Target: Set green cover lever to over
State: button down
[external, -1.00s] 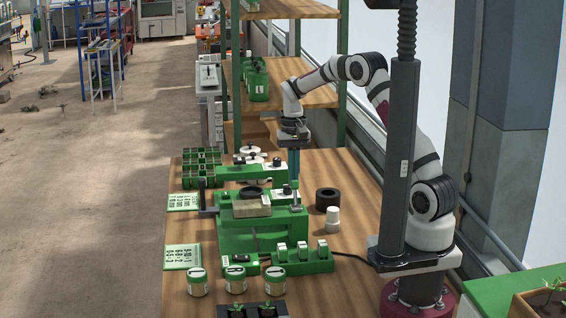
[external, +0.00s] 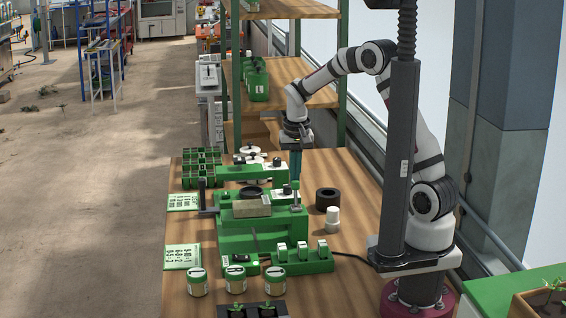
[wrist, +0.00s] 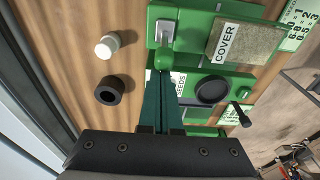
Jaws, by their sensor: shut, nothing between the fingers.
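The green cover lever shows in the wrist view as a green knob (wrist: 163,58) on a pale grey rod near the machine's side, by the block labelled COVER (wrist: 225,42). In the external view the lever (external: 296,193) stands at the right side of the green machine (external: 244,223), looking about upright. My gripper (external: 295,173) points down just above and behind it. In the wrist view my gripper's fingers (wrist: 161,76) are together with nothing between them, and their tips are right by the knob. I cannot tell whether they touch it.
A black ring (external: 327,199) and a white capped bottle (external: 332,220) stand right of the machine.

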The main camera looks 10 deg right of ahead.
aim_at(297, 182)
jog(key=shift+s+r+t, duration=0.1)
jog(key=shift+s+t, duration=0.2)
jog(key=shift+s, duration=0.05)
jog(key=shift+s+r, duration=0.25)
jog(key=shift+s, duration=1.95)
jog(key=shift+s+f, duration=0.3)
jog(key=shift+s, duration=0.3)
jog(key=w, duration=0.1)
jog(key=w+r, duration=0.1)
jog(key=w, duration=0.1)
jog(key=w+r, duration=0.1)
jog(key=shift+w+a+r, duration=0.1)
jog(key=shift+w+r, duration=0.05)
jog(key=shift+w, duration=0.2)
jog(key=s+r, duration=0.7)
jog(key=shift+r, duration=0.1)
